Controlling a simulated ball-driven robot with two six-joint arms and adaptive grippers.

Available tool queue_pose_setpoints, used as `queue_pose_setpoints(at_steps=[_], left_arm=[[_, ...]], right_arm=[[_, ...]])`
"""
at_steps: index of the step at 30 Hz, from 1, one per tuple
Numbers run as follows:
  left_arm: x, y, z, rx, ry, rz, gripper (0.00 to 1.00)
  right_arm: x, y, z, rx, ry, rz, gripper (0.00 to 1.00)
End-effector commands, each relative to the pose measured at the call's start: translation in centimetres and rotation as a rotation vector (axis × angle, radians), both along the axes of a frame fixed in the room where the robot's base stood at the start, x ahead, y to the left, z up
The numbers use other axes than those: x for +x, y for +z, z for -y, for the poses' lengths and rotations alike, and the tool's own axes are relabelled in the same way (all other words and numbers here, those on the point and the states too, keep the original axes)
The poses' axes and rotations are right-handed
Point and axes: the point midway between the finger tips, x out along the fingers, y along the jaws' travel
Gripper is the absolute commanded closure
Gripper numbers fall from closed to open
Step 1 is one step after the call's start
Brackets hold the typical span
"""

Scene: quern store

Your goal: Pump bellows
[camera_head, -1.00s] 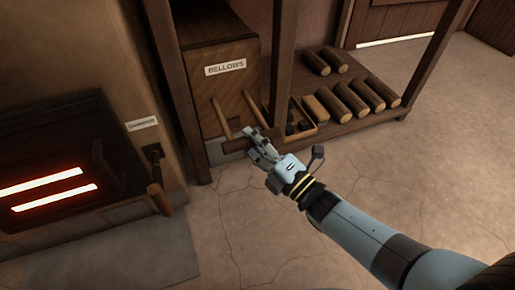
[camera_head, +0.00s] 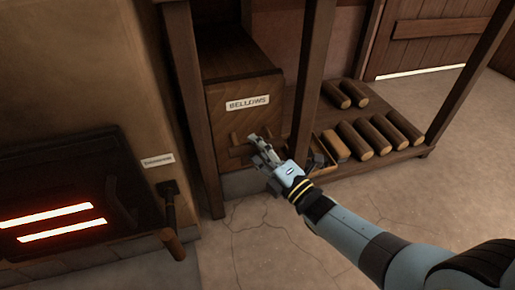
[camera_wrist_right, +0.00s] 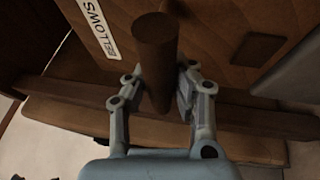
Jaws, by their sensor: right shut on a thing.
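The bellows (camera_head: 232,112) is a wooden box with a white "BELLOWS" label (camera_head: 247,103), standing between dark posts in the head view. Its handle, a dark wooden bar (camera_head: 240,151), sits close to the front face on short rods. My right gripper (camera_head: 258,143) is at this bar. In the right wrist view, my right gripper's fingers (camera_wrist_right: 155,85) close on both sides of the dark round bar (camera_wrist_right: 154,55), with the label beyond it to the left. My left gripper is not in view.
A furnace door (camera_head: 70,190) with glowing slots and a wood-gripped lever (camera_head: 173,243) stand at left. A dark post (camera_head: 314,80) rises just right of the bellows. Several logs (camera_head: 375,135) lie on a low shelf at right. The floor in front is clear.

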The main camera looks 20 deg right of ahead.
Motion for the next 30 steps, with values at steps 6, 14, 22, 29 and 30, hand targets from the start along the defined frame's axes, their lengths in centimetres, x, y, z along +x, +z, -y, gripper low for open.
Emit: queue_pose_setpoints(at_steps=[6, 14, 22, 29, 30], left_arm=[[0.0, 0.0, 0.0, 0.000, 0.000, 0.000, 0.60], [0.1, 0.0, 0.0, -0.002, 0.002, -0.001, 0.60], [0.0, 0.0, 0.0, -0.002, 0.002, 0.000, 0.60], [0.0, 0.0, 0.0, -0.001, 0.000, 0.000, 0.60], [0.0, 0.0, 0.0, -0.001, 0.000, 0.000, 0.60]], right_arm=[[-0.1, 0.0, 0.0, 0.001, 0.000, 0.000, 0.52], [-0.1, 0.0, 0.0, 0.000, 0.000, 0.000, 0.51], [-3.3, -0.8, 1.4, -0.002, 0.001, -0.004, 0.51], [-7.8, -1.7, 3.6, -0.001, 0.001, -0.003, 0.51], [-8.5, -1.8, 3.9, -0.001, 0.001, -0.003, 0.51]])
